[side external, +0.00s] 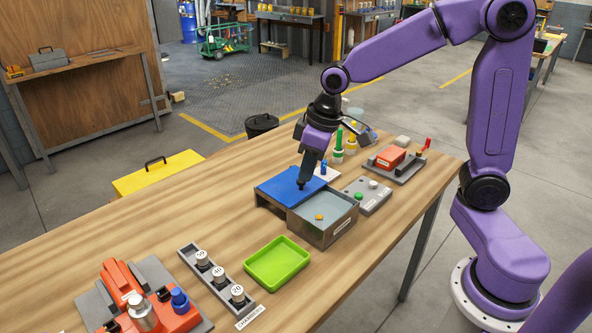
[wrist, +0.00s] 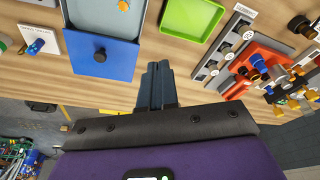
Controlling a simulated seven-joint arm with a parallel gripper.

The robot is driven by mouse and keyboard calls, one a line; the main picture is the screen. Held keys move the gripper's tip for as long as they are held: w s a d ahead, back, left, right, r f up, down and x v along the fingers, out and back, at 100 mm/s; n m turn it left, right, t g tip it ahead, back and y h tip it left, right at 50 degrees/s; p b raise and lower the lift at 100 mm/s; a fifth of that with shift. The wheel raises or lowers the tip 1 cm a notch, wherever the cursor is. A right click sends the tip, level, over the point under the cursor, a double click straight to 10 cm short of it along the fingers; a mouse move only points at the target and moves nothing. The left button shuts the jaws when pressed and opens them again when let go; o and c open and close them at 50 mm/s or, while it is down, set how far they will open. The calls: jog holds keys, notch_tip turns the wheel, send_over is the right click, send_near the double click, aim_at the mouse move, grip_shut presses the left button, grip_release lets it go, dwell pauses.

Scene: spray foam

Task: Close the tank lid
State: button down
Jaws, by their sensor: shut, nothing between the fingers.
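The tank (side external: 336,232) is a metal box with pale grey contents and a small orange piece in it. Its flat blue lid (side external: 272,188) sits to the far left side, leaving the near part of the tank uncovered. In the wrist view the lid (wrist: 88,68) carries a small dark knob (wrist: 100,55) near its middle, and part of the tank (wrist: 107,22) shows beyond it. My gripper (side external: 302,187) points down with its fingertips over the lid in the side view, hiding the knob area. In the wrist view my gripper (wrist: 158,66) is shut and empty, right of the lid. Contact cannot be told.
A green tray (side external: 277,263) lies in front of the tank. A grey rack (side external: 218,278) with labelled weights and an orange fixture (side external: 135,295) stand nearer left. A grey button panel (side external: 367,195) and an orange block (side external: 391,159) are to the right. Wooden table left of the lid is clear.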

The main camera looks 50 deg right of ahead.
jog(key=w+d+m+t, duration=0.2)
jog(key=w+d+m, duration=0.2)
jog(key=w+d, duration=0.7)
send_over(290, 184)
jog(key=w, duration=0.2)
jog(key=shift+h, duration=0.4)
notch_tip(290, 184, down, 9)
jog(key=shift+s+a+f, duration=0.1)
jog(key=shift+s+f, duration=0.2)
jog(key=shift+f, duration=0.2)
jog(key=shift+s+d+f, duration=0.1)
jog(key=shift+s+d, duration=0.05)
jog(key=shift+s, duration=0.7)
jog(key=shift+s+d+f, duration=0.1)
jog(key=shift+s+d, duration=0.05)
jog(key=shift+s, duration=0.65)
